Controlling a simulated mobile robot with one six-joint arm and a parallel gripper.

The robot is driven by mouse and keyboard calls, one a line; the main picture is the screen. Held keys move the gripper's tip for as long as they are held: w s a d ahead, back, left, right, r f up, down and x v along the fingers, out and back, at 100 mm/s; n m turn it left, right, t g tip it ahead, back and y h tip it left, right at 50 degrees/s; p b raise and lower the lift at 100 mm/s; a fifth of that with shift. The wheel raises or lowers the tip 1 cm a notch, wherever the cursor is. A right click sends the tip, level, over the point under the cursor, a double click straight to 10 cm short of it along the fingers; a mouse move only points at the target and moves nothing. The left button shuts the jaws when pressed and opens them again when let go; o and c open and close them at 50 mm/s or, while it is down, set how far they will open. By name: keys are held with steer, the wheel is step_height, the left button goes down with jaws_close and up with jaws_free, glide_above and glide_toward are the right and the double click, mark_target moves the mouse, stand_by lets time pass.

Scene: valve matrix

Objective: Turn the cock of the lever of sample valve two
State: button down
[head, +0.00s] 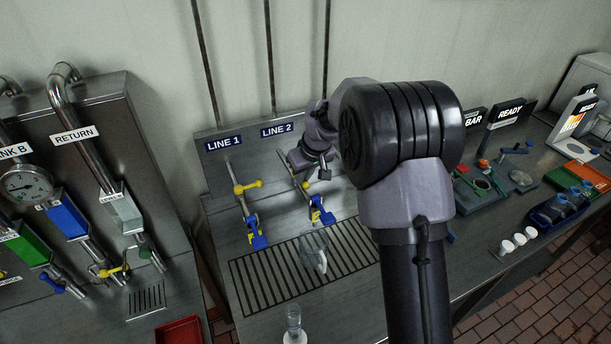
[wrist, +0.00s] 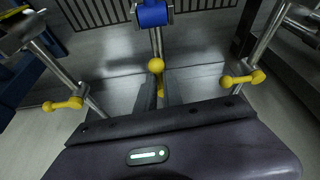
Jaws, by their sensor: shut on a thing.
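The sample valve panel (head: 225,172) carries pipes labelled LINE 1 and LINE 2; my arm covers the part to the right. The yellow lever of valve two (head: 305,185) sits on the LINE 2 pipe, above a blue-handled outlet (head: 320,214). My gripper (head: 316,170) is at this lever, partly hidden by my wrist. In the wrist view my gripper (wrist: 159,92) is shut on the middle yellow lever (wrist: 155,66); its round knob shows just beyond the fingertips. The middle blue outlet (wrist: 153,14) lies beyond it. Most of the lever is hidden between the fingers.
The LINE 1 yellow lever (head: 247,187) stands to the left. In the wrist view, yellow levers flank mine at left (wrist: 63,104) and right (wrist: 243,80). A clear jug (head: 314,252) stands on the drain grate (head: 270,290). A bottle (head: 293,318) stands in front.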

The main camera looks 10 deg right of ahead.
steer(key=shift+s+a+f+m, duration=0.15)
steer(key=shift+s+a+m, duration=0.05)
steer(key=shift+m, duration=0.5)
steer(key=c, duration=1.5)
jaws_free()
steer(key=p+v, duration=0.1)
steer(key=v, duration=1.6)
steer(key=shift+a+r, duration=0.25)
steer(key=shift+r, duration=0.05)
